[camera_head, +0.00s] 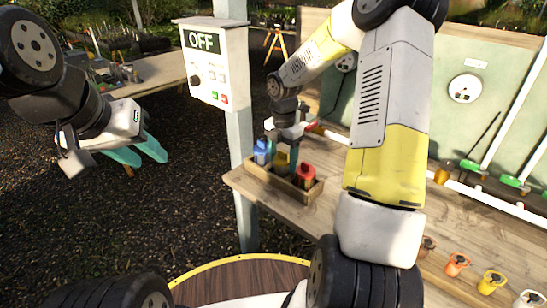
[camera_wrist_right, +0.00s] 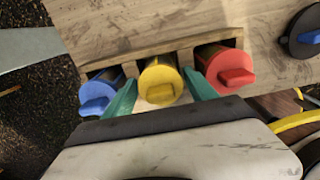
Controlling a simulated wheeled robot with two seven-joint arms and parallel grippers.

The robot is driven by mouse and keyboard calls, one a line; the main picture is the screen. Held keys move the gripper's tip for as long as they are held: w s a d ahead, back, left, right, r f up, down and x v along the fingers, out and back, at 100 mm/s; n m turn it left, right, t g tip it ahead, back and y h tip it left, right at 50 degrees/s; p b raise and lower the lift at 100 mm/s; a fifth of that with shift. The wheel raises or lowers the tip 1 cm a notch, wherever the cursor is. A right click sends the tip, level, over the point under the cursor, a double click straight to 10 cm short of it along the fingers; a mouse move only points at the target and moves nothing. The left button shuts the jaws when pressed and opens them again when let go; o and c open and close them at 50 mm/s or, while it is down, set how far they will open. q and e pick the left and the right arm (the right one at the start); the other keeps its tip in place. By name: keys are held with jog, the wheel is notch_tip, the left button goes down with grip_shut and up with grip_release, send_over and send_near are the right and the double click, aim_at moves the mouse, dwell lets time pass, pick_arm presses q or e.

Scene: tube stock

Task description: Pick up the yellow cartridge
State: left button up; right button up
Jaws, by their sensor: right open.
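The yellow cartridge (camera_wrist_right: 160,78) stands in a wooden box (camera_wrist_right: 140,56) between a blue cartridge (camera_wrist_right: 97,92) and a red cartridge (camera_wrist_right: 226,68). In the head view, the yellow cartridge (camera_head: 281,160) is partly hidden by my right gripper (camera_head: 286,152). My right gripper is open, and in the right wrist view its teal fingers (camera_wrist_right: 161,88) are on either side of the yellow cartridge. I cannot tell whether they touch it. My left gripper (camera_head: 139,150) hangs away from the bench at the left, its teal fingers apart and empty.
The box (camera_head: 315,193) sits near the left end of the wooden bench (camera_head: 243,183). A control box reading OFF (camera_head: 214,62) stands on a post just left of it. Small coloured cups (camera_head: 490,282) line the bench's front right. A white pipe (camera_head: 500,207) lies along the bench.

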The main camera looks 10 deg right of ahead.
jog(key=shift+f, duration=0.2)
jog(key=c, duration=1.2)
jog(key=shift+o, duration=0.2)
notch_tip(320, 180, up, 10)
jog(key=shift+r, duration=0.1)
jog(key=shift+r, duration=2.45)
